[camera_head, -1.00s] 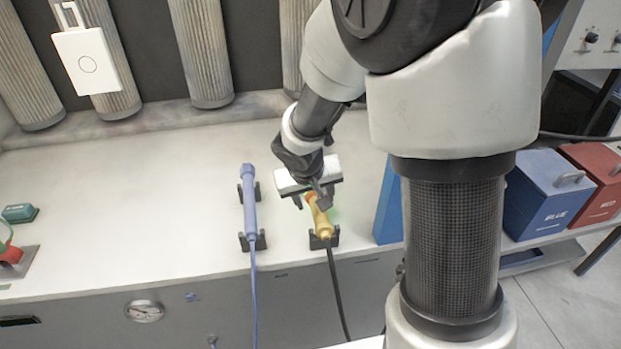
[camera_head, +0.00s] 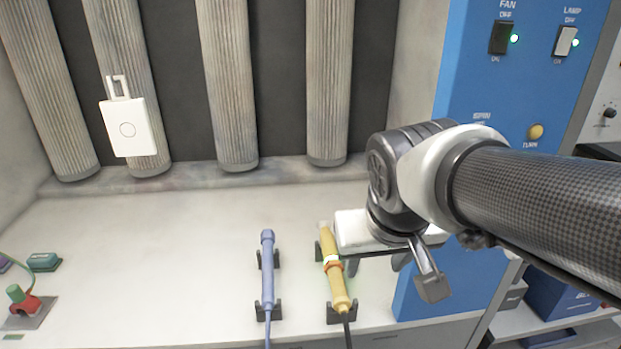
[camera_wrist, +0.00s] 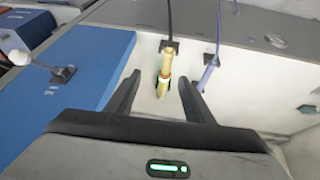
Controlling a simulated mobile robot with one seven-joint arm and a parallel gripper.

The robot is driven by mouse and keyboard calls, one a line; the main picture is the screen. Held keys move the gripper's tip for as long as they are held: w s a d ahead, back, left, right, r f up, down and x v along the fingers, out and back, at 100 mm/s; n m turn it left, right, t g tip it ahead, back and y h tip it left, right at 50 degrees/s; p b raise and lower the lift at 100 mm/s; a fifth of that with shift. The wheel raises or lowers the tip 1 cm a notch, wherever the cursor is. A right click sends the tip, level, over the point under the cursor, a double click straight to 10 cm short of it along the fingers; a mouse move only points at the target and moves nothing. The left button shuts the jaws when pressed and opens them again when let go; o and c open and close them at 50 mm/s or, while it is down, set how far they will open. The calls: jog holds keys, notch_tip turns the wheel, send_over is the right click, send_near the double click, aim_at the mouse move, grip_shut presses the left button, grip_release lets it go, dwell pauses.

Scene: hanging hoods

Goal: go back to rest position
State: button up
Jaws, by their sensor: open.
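My gripper (camera_head: 392,268) is at the right of the yellow tool, above the bench. In the wrist view my gripper (camera_wrist: 156,95) has its two fingers spread apart with nothing held; the yellow tool (camera_wrist: 165,72) shows between and beyond them. In the head view the yellow tool (camera_head: 334,268) lies in its black holder (camera_head: 341,311) with a black cable running off the front. My wrist and arm come in from the right and hide part of the blue panel.
A blue-violet tool (camera_head: 267,272) rests in a holder to the left. Fluted hoods (camera_head: 229,90) and a white tag (camera_head: 127,127) hang behind. The blue switch panel (camera_head: 475,80) stands close to my arm. The bench (camera_head: 160,250) is clear at left-centre.

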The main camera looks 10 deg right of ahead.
jog(key=s+r+y+p, duration=0.1)
jog(key=s+r+p, duration=0.4)
jog(key=r+p, duration=0.3)
jog(key=shift+a+r+t, duration=0.3)
jog(key=shift+a+r, duration=0.1)
jog(key=shift+r, duration=0.45)
jog(key=shift+w, duration=0.1)
